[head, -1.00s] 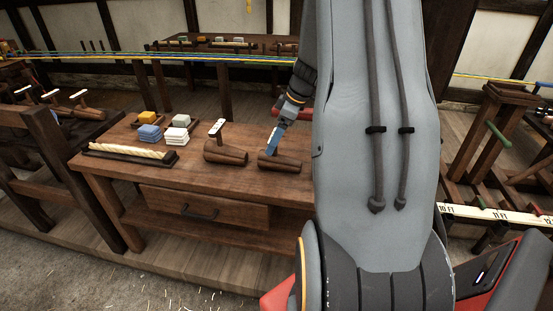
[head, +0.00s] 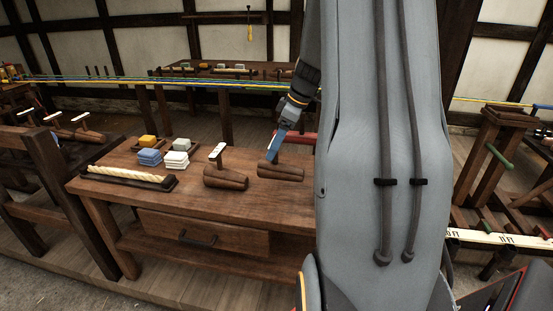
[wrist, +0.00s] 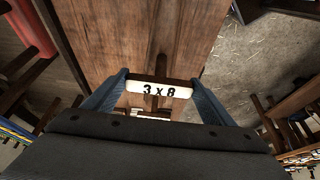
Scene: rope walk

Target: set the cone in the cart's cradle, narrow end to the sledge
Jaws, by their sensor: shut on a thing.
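A wooden cone (head: 282,173) with grooves lies on its side, at or just above the right part of the bench top; I cannot tell whether it touches. My gripper (head: 277,146) is shut on the cone's upright handle. In the wrist view my gripper's blue fingers (wrist: 156,88) stand on both sides of the handle's white end tag, marked "3 x 8" (wrist: 158,90). A second wooden cone (head: 226,178) with a white-tipped handle lies to the left on the bench. I cannot make out the cart's cradle or the sledge for certain.
The bench (head: 150,210) also bears blue blocks (head: 150,157), white blocks (head: 176,161) and a rope sample in a dark tray (head: 125,174). Coloured ropes (head: 160,82) stretch behind it. A scale strip (head: 500,237) and wooden frames with a green handle stand at the right.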

